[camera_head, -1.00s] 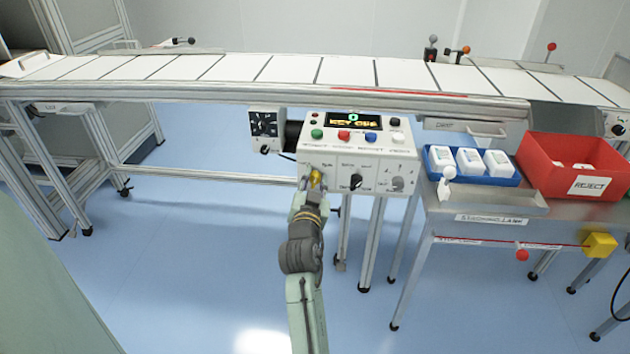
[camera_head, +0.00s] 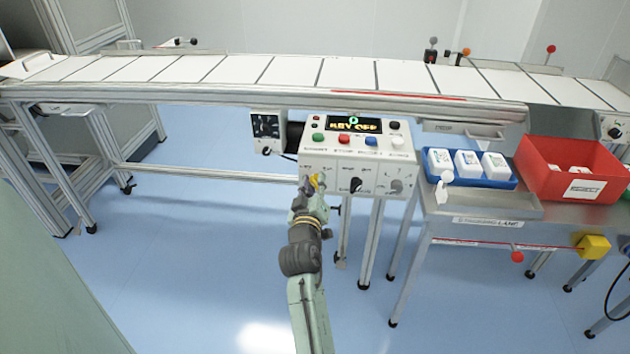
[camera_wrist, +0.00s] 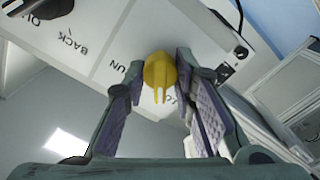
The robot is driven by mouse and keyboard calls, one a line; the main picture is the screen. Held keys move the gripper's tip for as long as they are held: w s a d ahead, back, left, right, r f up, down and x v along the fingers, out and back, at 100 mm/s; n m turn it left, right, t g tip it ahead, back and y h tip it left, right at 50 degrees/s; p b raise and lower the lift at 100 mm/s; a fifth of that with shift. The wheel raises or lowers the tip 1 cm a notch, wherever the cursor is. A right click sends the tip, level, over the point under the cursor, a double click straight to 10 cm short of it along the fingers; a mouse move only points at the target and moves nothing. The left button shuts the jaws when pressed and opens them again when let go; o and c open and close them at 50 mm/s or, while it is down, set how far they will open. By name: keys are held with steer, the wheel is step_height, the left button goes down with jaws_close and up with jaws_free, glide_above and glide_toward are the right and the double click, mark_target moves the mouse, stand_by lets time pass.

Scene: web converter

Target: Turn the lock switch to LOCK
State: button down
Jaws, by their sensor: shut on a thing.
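The yellow lock switch (camera_wrist: 160,70) is on the white control box (camera_head: 333,180), at the lower left of its front face. In the head view the switch (camera_head: 318,181) is mostly behind my gripper (camera_head: 313,186). My gripper is shut on the switch, with one finger on each side of it in the wrist view. Labels ending in "UN" and starting with "LO" show beside the switch, partly hidden by the fingers. The display (camera_head: 354,125) reads "KEY OFF".
A black selector knob (camera_head: 356,185) and a grey knob (camera_head: 397,186) sit right of the switch. Coloured buttons line the box top. The conveyor (camera_head: 290,70) runs above. A steel table with a blue tray (camera_head: 477,182) and red reject bin (camera_head: 540,180) stands at right.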

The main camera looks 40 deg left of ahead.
steer(key=shift+n+p, duration=0.3)
steer(key=shift+n, duration=0.5)
steer(key=c, duration=1.3)
jaws_free()
steer(key=shift+c, duration=0.2)
steer(key=shift+s, duration=0.1)
steer(key=v, duration=1.2)
steer(key=shift+a+r, duration=0.1)
